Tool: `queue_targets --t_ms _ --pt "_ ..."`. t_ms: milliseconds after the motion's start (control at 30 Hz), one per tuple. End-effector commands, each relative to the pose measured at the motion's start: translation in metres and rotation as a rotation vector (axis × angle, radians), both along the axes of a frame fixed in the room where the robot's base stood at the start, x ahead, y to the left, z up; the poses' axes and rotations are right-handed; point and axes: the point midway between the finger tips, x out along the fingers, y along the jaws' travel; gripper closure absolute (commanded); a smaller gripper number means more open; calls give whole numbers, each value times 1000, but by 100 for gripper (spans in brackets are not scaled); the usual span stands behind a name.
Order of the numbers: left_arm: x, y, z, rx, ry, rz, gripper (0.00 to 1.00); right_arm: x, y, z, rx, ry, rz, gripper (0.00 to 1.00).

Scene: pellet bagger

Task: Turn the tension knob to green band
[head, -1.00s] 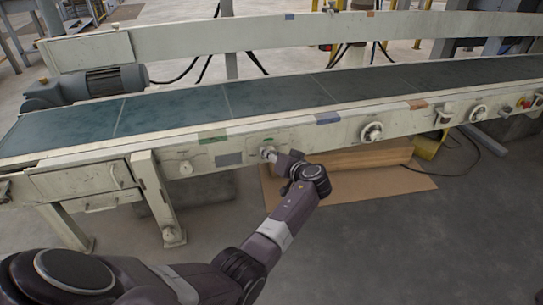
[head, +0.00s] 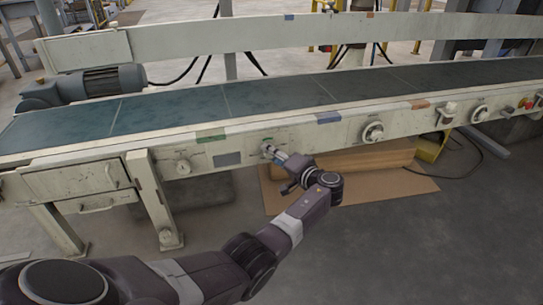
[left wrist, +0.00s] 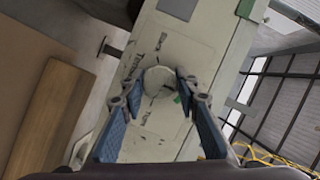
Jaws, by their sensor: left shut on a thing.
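The tension knob (left wrist: 160,82) is a pale round dial on the conveyor's cream side panel (left wrist: 205,45). Dark printed lettering surrounds it, and a small green mark (left wrist: 177,98) lies just beside its rim. My left gripper (left wrist: 160,84) has its blue fingers on opposite sides of the knob, shut on it. In the head view the left gripper (head: 275,154) reaches the knob from the lower right and partly covers it. I cannot read the knob's pointer. My right gripper is not in view.
Green (head: 211,135), blue (head: 328,118) and orange (head: 420,104) patches mark the rail. Cardboard (head: 390,187) lies under the conveyor. The floor in front is clear.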

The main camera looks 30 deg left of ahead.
Motion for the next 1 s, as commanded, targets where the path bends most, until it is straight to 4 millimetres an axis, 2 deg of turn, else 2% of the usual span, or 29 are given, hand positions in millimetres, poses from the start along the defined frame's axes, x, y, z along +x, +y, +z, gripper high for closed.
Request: queue_targets --t_ms 433,467,600,867,1000 --pt "0 0 -1 5 8 -1 95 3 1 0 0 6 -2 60" --pt "0 0 -1 5 8 -1 68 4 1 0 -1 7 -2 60" --pt "0 0 -1 4 7 -1 53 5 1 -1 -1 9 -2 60" --pt "0 -1 0 4 6 0 53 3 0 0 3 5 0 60" --pt "-3 -9 1 5 6 -2 53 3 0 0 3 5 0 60"
